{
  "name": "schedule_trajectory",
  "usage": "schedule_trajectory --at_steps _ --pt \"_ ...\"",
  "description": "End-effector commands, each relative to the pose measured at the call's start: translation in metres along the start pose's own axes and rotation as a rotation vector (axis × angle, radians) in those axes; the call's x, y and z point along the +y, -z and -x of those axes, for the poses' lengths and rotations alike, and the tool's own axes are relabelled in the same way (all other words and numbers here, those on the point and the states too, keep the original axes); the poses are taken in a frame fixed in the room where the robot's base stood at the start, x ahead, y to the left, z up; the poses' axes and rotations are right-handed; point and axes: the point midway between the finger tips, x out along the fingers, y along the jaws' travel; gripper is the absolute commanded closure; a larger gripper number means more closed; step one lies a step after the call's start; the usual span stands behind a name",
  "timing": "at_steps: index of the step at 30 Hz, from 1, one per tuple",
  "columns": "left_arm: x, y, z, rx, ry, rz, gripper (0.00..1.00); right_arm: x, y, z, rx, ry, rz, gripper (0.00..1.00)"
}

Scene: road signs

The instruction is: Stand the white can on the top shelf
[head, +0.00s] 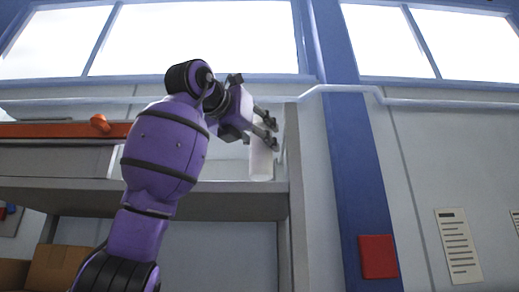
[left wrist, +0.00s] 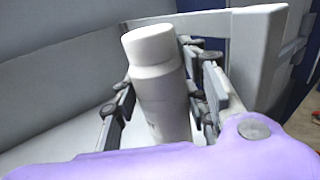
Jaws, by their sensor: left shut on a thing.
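The white can (head: 261,163) is upright at the right end of the top shelf (head: 215,188) in the head view. Its bottom is at the shelf surface; whether it touches is hard to tell. My left gripper (head: 267,133) is shut on the can near its upper part. In the left wrist view the white can (left wrist: 160,85) stands between the two fingers of the left gripper (left wrist: 163,98), with its narrower top showing above them. My right gripper is not in view.
A grey upright (head: 293,150) closes the shelf's right end, close to the can. An orange-red bar-shaped thing (head: 60,130) lies on a grey box (head: 60,160) at the left. A cardboard box (head: 65,264) sits on a lower level.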

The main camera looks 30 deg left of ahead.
Motion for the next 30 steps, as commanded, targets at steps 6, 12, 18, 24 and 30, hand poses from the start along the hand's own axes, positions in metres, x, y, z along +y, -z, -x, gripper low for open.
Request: schedule_trajectory --at_steps 6,12,18,24,30 --pt "0.001 0.025 0.001 -0.003 -0.001 -0.001 1.00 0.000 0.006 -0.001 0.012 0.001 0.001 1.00" --pt "0.000 0.028 0.002 -0.004 0.000 0.000 1.00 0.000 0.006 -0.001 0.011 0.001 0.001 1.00" --pt "0.001 0.030 0.001 -0.003 -0.001 -0.001 1.00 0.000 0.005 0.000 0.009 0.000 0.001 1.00" --pt "0.000 0.032 0.000 0.001 -0.001 0.000 0.40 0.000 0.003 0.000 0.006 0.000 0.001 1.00" --pt "0.000 0.032 0.000 0.001 -0.001 0.000 0.40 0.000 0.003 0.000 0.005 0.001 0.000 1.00"
